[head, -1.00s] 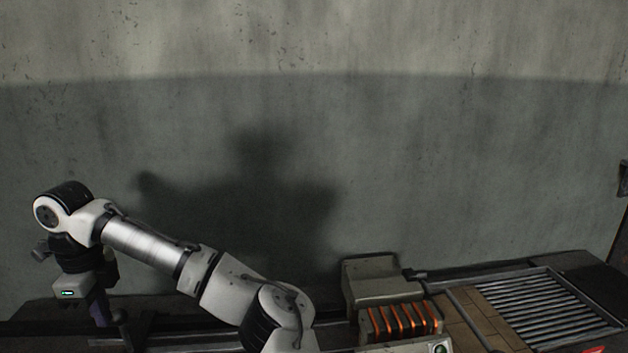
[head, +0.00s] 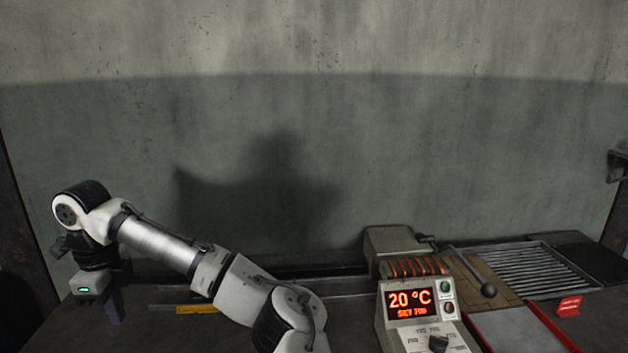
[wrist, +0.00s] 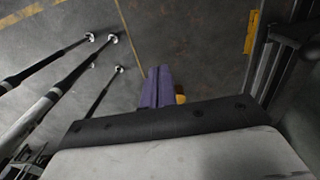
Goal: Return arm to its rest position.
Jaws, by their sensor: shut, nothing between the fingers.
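My arm reaches to the left in the head view, and my gripper (head: 113,314) hangs at its end, pointing down at the left end of the dark bench (head: 150,335). Its purple fingers also show in the wrist view (wrist: 157,88), pressed together with nothing between them. The wrist view looks past them to a grey floor below.
At right on the bench stand a control box (head: 412,305) reading 20 °C, glowing coils (head: 412,267), a slatted rack (head: 520,268) and a lever with a ball knob (head: 489,290). Long rods (wrist: 65,85) show at left in the wrist view. A yellow strip (head: 197,309) lies behind my arm.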

